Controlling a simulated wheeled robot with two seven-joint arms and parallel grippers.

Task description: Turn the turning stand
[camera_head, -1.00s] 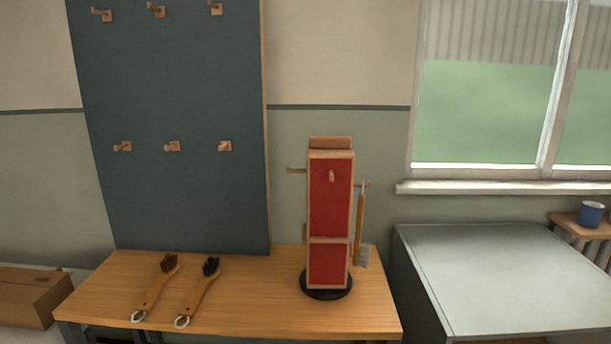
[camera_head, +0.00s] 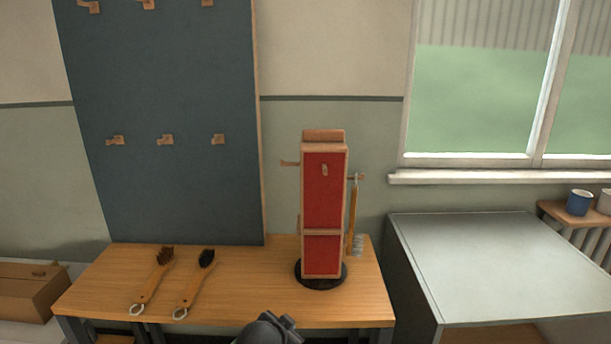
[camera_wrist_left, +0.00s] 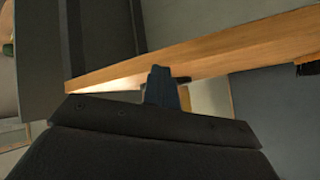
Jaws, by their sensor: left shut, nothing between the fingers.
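The turning stand (camera_head: 323,205) is a tall wooden post with red panels on a black round base (camera_head: 320,274), upright near the right end of the wooden table. A short peg juts from its front, and others from its left and right sides. A brush (camera_head: 352,220) with a pale head hangs bristles down on the right peg. My left gripper (camera_wrist_left: 160,70) is shut and empty in the left wrist view, close to the table's edge. A dark part of my arm shows at the bottom of the head view, in front of the table. My right gripper is not in view.
Two brushes, one brown-bristled (camera_head: 152,282) and one black-bristled (camera_head: 195,284), lie on the left of the table (camera_head: 250,290). A blue pegboard (camera_head: 165,185) stands behind. A grey cabinet (camera_head: 475,255) is at the right, a cardboard box (camera_head: 28,292) at the left.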

